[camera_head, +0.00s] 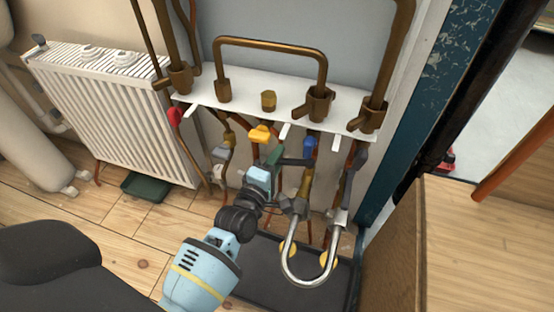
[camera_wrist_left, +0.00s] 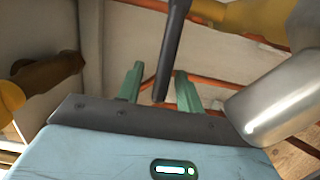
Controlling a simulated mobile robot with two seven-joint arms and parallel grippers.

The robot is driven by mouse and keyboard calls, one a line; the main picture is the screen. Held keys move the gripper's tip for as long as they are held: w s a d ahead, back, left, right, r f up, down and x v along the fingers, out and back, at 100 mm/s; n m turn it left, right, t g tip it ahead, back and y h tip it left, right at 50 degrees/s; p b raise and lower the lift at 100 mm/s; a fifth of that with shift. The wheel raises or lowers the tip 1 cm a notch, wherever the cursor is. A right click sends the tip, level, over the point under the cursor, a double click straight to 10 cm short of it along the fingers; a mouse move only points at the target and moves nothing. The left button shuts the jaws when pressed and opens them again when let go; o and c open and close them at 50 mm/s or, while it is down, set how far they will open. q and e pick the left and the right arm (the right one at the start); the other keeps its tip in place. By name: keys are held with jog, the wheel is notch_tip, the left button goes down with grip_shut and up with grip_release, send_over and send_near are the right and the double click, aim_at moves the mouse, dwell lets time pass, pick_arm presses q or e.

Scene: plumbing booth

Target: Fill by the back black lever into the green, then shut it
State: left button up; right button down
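My left gripper (camera_head: 275,158) is at the row of valves below the white shelf. In the left wrist view its two green fingers (camera_wrist_left: 158,88) stand apart. A black lever (camera_wrist_left: 172,48) reaches down between them, with visible gaps on both sides. In the head view a dark lever (camera_head: 294,162) sticks out to the right of the fingers. Another black lever (camera_head: 359,159) is farther right, above the silver U-shaped spout (camera_head: 307,280). A dark green tray (camera_head: 146,187) lies on the floor under the radiator. My right gripper is out of view.
A red lever (camera_head: 174,116), yellow lever (camera_head: 260,133) and blue lever (camera_head: 309,147) are near the shelf (camera_head: 245,105). A black tray (camera_head: 262,285) lies below the spout. The white radiator (camera_head: 110,110) is at left, a wooden panel (camera_head: 392,255) at right.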

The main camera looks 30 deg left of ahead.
pick_arm(q)
jog(key=s+p, duration=0.2)
jog(key=s, duration=0.6)
jog(key=shift+p, duration=0.3)
jog(key=shift+w, duration=0.1)
